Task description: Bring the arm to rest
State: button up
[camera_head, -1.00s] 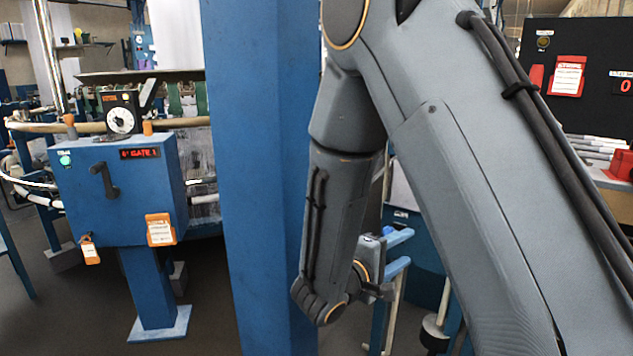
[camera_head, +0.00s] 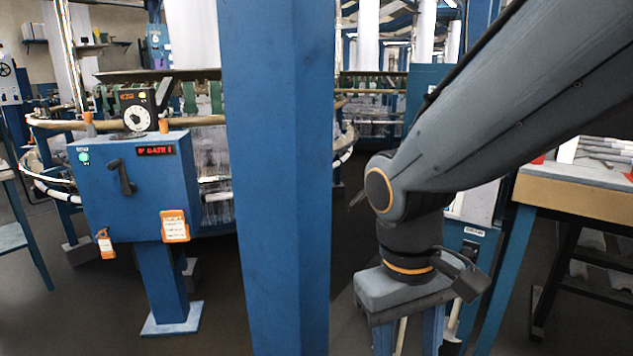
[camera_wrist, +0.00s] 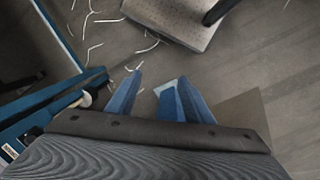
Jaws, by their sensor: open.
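My arm comes in from the upper right of the camera_head view, and its wrist is bent so that my gripper (camera_head: 407,335) points down. Its grey body shows below the wrist, with two blue fingers under it; their tips run toward the picture's lower edge.
A blue column (camera_head: 278,180) stands left of my arm. A blue control box (camera_head: 135,190) with a dial stands further left. A workbench (camera_head: 570,192) is at right. The wrist view shows pale threads (camera_wrist: 95,25) and a grey plate (camera_wrist: 185,15) on the floor.

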jog(key=d+r+m+p, duration=0.1)
jog(key=d+r+p, duration=0.2)
jog(key=r+p, duration=0.3)
jog(key=d+r+m+y+p, duration=0.1)
jog(key=r+p, duration=0.6)
jog(key=p, duration=0.7)
jog(key=d+m, duration=0.1)
jog(key=d, duration=0.1)
jog(key=shift+s+d+t, duration=0.15)
jog(key=shift+d+t, duration=0.15)
jog(key=shift+d, duration=0.05)
